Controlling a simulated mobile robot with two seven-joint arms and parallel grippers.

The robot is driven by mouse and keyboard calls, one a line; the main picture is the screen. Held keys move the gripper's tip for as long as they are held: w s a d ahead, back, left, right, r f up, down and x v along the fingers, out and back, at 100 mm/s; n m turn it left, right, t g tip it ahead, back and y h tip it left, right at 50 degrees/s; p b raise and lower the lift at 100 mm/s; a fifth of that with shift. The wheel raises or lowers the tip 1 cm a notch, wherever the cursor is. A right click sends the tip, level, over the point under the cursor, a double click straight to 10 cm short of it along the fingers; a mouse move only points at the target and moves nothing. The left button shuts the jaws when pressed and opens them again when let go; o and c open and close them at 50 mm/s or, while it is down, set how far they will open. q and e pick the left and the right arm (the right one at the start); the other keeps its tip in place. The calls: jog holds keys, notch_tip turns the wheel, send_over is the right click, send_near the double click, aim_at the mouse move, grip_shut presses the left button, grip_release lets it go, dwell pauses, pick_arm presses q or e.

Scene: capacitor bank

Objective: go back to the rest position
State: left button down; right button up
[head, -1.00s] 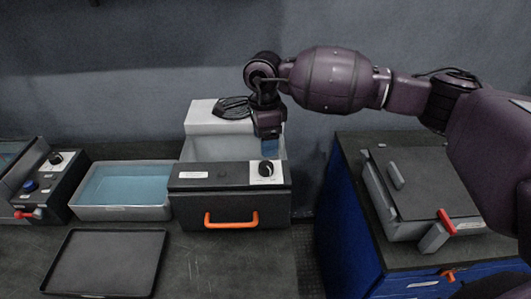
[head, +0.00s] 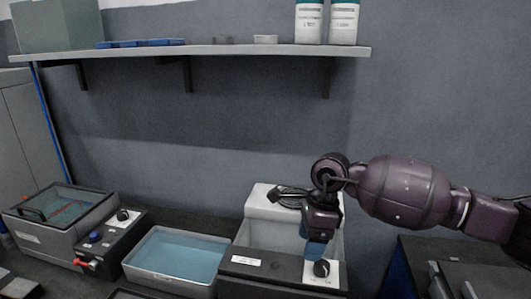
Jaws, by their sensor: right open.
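My right gripper (head: 317,243) hangs down over the grey box-shaped machine with a black front panel (head: 262,265). Its fingers are just above and behind the white plate with a black knob (head: 321,268). The gripper is open, and I see nothing held in it; something blue shows at its fingertips, and I cannot tell whether that is part of the gripper. My right arm (head: 405,190) reaches in from the right. My left gripper is not in view.
A grey tray of blue liquid (head: 178,261) stands left of the machine. Further left is a lidded bath (head: 62,216) with a control box (head: 112,240). A wall shelf (head: 200,52) holds two white bottles (head: 326,22). A dark-topped cabinet (head: 460,262) stands at right.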

jog(key=s+a+r+m+y, duration=0.3)
jog(key=s+a+m+y, duration=0.45)
jog(key=a+y, duration=0.7)
jog(key=w+d+m+t+h, duration=0.1)
jog(key=d+m+t+h, duration=0.85)
jog(key=m+t, duration=1.35)
jog(key=s+d+f+m+g+h, duration=0.3)
jog(key=d+f+m+g+h, duration=0.3)
jog(key=d+m, duration=0.6)
jog(key=s+d+f+m+g+h, duration=0.1)
jog(key=s+d+f+m+g, duration=0.3)
jog(key=s, duration=0.4)
jog(key=s+d+f+m+g, duration=0.1)
jog(key=s+f+m+g, duration=0.2)
jog(key=s+f+g, duration=0.4)
jog(key=s+d+f+m+g+h, duration=0.1)
jog(key=s+d+f+m+g, duration=0.2)
jog(key=s, duration=0.6)
jog(key=w+f+t, duration=0.7)
jog(key=f+t, duration=0.2)
jog(key=f, duration=0.2)
jog(key=shift+a+f, duration=0.15)
jog(key=shift+a, duration=0.05)
